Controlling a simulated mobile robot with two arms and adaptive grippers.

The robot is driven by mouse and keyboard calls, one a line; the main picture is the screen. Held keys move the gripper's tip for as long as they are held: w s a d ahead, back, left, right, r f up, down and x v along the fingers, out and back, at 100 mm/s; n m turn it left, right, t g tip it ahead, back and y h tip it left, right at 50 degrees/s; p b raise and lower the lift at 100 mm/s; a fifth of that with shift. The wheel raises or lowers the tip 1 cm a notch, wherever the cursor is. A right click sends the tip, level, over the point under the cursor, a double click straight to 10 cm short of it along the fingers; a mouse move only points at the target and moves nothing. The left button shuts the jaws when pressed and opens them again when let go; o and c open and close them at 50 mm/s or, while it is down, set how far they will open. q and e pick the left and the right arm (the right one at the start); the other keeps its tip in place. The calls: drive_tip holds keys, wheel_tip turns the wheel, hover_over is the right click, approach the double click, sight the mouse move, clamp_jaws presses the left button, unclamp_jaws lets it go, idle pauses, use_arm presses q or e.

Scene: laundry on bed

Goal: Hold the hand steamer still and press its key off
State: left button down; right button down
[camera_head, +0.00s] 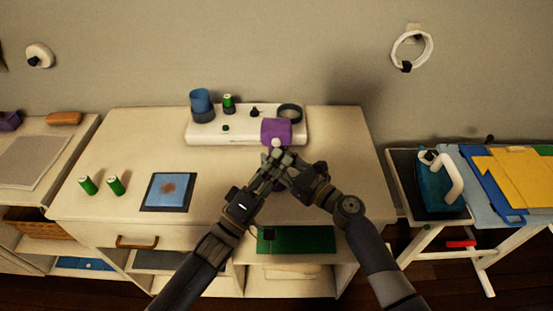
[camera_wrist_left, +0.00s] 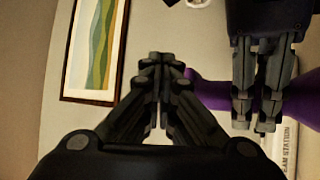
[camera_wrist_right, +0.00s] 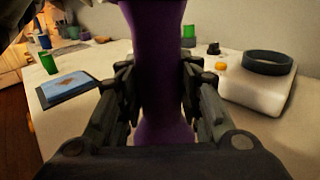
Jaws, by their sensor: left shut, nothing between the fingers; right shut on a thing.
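The purple hand steamer (camera_head: 277,129) is held up in front of the white steam station (camera_head: 240,129). My right gripper (camera_wrist_right: 160,95) is shut on its purple handle (camera_wrist_right: 157,45), which stands upright between the fingers in the right wrist view. My left gripper (camera_wrist_left: 160,62) is shut and empty, its tips close to the steamer's purple body (camera_wrist_left: 210,90) in the left wrist view. I cannot tell whether they touch it. A small pale round part (camera_head: 276,143) shows at the steamer's lower end in the head view. I cannot make out the key.
On the cabinet are two green cylinders (camera_head: 102,185) and a blue pad with a brown stain (camera_head: 168,192). The station carries a blue cup (camera_head: 201,105) and a dark ring (camera_head: 289,113). An iron-like tool (camera_head: 440,180) stands at right.

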use_arm(q)
drive_tip(key=shift+s, duration=2.45)
use_arm(e)
drive_tip(key=c, duration=1.1)
unclamp_jaws()
drive_tip(key=shift+o, duration=0.2)
drive_tip(key=shift+s+d, duration=0.1)
drive_tip(key=v, duration=1.1)
drive_tip(key=shift+s+d, duration=0.25)
drive_tip(key=shift+s, duration=0.05)
